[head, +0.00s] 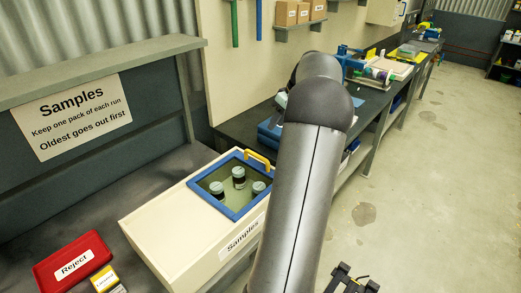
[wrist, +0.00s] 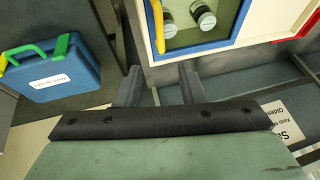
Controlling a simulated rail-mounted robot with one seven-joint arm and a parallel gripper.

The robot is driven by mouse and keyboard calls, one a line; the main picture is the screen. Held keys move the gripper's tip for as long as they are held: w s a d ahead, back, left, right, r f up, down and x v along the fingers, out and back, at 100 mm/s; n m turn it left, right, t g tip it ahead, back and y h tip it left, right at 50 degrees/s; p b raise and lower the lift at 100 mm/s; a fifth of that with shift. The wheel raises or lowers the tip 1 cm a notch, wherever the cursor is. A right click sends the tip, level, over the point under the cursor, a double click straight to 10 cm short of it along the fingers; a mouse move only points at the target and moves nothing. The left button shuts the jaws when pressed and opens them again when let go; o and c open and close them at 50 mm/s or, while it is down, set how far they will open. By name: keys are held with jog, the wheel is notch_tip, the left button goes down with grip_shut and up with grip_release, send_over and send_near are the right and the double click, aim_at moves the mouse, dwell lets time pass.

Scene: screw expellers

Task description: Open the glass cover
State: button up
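The glass cover (head: 211,204) is a clear pane in a blue frame on top of the white Samples box (head: 165,227), and it looks shut. Its yellow handle (head: 262,160) is on the frame's far edge. In the wrist view, the cover's blue frame (wrist: 205,42) and yellow handle (wrist: 158,28) are at the top. My gripper (wrist: 160,86) is open and empty, its two fingers apart and below the handle in that picture, with a gap between. My arm hides part of the box in the head view.
A blue case (wrist: 58,76) with a green handle lies left in the wrist view. A red Reject tray (head: 72,262) and a yellow pack (head: 106,279) are left of the box. The Samples sign (head: 75,112) hangs behind. A cluttered workbench runs away behind my arm.

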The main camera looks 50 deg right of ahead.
jog(key=p+x, duration=0.2)
jog(key=x, duration=1.2)
jog(key=shift+w+a+f+p, duration=0.1)
jog(key=shift+w+f+p, duration=0.1)
jog(key=shift+f+p, duration=0.15)
grip_shut()
